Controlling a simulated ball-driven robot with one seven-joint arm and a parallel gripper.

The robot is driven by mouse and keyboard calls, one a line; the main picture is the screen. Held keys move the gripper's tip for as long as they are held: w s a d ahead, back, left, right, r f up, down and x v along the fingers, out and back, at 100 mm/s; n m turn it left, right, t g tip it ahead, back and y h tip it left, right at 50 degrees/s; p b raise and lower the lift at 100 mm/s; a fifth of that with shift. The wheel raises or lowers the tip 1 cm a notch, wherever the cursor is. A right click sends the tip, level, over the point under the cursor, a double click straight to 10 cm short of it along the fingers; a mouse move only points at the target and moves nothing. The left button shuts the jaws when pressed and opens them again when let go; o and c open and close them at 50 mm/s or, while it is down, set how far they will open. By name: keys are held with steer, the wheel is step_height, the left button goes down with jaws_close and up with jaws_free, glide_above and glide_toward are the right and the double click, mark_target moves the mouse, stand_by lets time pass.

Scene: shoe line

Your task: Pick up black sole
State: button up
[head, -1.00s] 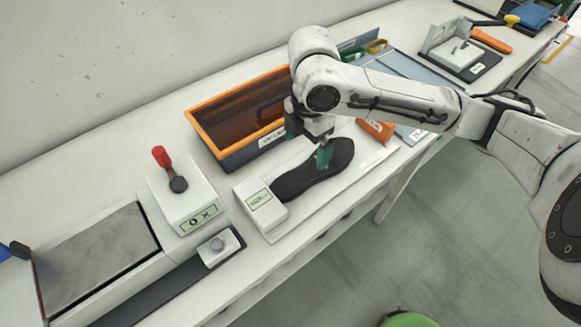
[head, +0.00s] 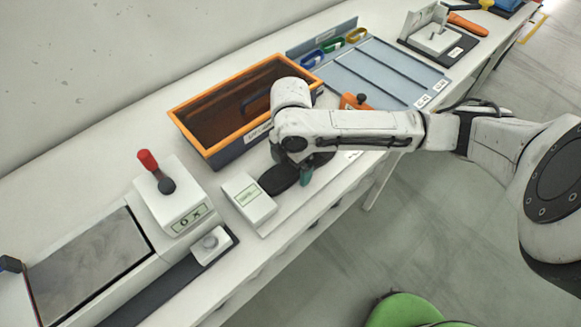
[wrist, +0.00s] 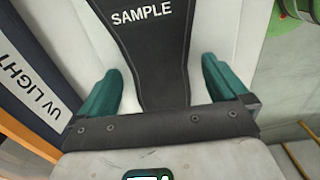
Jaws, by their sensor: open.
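The black sole (head: 279,180) lies flat on a pale board on the bench; in the head view my arm covers much of it. In the wrist view the sole (wrist: 160,50) carries the word SAMPLE and runs between my two teal fingers. My gripper (head: 306,176) is low over the sole, open, with one teal finger showing in the head view. In the wrist view the fingers of my gripper (wrist: 159,80) stand apart on either side of the sole, with pale gaps beside it. Whether they touch the board is not clear.
An orange-rimmed UV light box (head: 192,138) stands just behind the sole. A white labelled block (head: 249,200) sits at its left end. A blue-grey tray (head: 385,70) lies at the back right. A red-handled device (head: 172,198) is further left. A green round seat (head: 405,310) is below on the floor.

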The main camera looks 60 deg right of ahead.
steer(key=c, duration=1.4)
